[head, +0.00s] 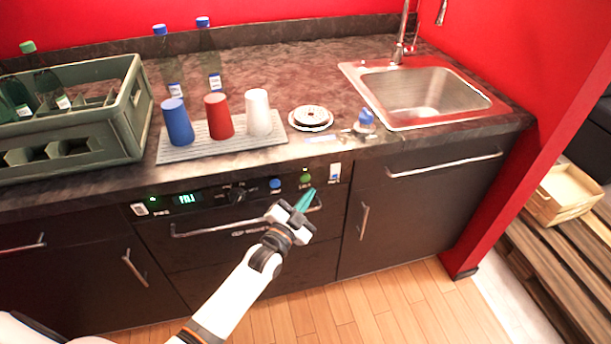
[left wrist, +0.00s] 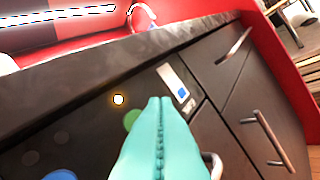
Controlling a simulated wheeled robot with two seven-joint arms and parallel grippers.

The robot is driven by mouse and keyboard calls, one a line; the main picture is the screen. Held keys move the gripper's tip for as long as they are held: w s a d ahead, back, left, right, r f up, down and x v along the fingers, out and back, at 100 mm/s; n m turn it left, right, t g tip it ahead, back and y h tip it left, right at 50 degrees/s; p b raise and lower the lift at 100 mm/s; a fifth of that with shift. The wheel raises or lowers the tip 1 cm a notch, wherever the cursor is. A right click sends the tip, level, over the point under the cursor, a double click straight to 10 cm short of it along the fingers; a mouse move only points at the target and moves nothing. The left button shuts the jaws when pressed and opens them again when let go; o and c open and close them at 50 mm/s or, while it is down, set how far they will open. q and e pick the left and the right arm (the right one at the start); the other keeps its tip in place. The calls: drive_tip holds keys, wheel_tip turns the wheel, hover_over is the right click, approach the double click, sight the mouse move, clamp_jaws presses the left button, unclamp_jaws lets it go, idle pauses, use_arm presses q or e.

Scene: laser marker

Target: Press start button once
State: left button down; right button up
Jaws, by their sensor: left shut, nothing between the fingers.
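A round green button (head: 305,178) sits on the dark front panel under the counter, right of a round blue button (head: 275,184). The left wrist view shows part of the green button (left wrist: 130,119), with the rest behind my fingertips. No label naming a start button is readable. My left gripper (head: 306,198) has teal fingers, shut and empty, just below the green button in the head view. In the left wrist view the fingertips (left wrist: 160,101) overlap its right edge; I cannot tell whether they touch it. A small lamp (left wrist: 118,99) glows whitish-orange near the green button.
The panel also has a lit display (head: 186,199) and a black knob (head: 237,194). A metal handle (head: 200,232) runs below it. Above, the counter holds a tray (head: 180,157) with three cups, a green crate (head: 125,120) and a sink (head: 420,92).

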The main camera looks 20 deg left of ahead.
use_arm(q)
drive_tip(key=shift+s+d+p, duration=0.25)
drive_tip(key=shift+s+d, duration=0.15)
drive_tip(key=shift+s, duration=0.2)
drive_tip(key=shift+s+d+p, duration=0.25)
drive_tip(key=shift+s+d, duration=0.1)
drive_tip(key=shift+s, duration=0.2)
drive_tip(key=s+a+f+n+g+y, duration=0.1)
drive_tip(key=s+f+g, duration=0.2)
drive_tip(key=s+f, duration=0.55)
drive_tip(key=s+a+f+n+g+y, duration=0.15)
drive_tip(key=s+f+g, duration=0.25)
drive_tip(key=f, duration=0.9)
drive_tip(key=s+a+f+n+g, duration=0.1)
drive_tip(key=s+f+n+g, duration=0.15)
drive_tip(key=s+f, duration=0.65)
drive_tip(key=s+a+f+g, duration=0.1)
drive_tip(key=s+f+g, duration=0.2)
drive_tip(key=s, duration=0.6)
drive_tip(key=s+a+f+n+g+y, duration=0.1)
drive_tip(key=s+f+g, duration=0.1)
drive_tip(key=s+f, duration=0.4)
drive_tip(key=s+a+f+n+g, duration=0.1)
drive_tip(key=s+f+g, duration=0.2)
drive_tip(key=s, duration=0.9)
wheel_tip(320, 180, down, 3)
drive_tip(key=shift+s+r+g, duration=0.15)
drive_tip(key=shift+r+g, duration=0.05)
drive_tip(key=shift+g, duration=0.15)
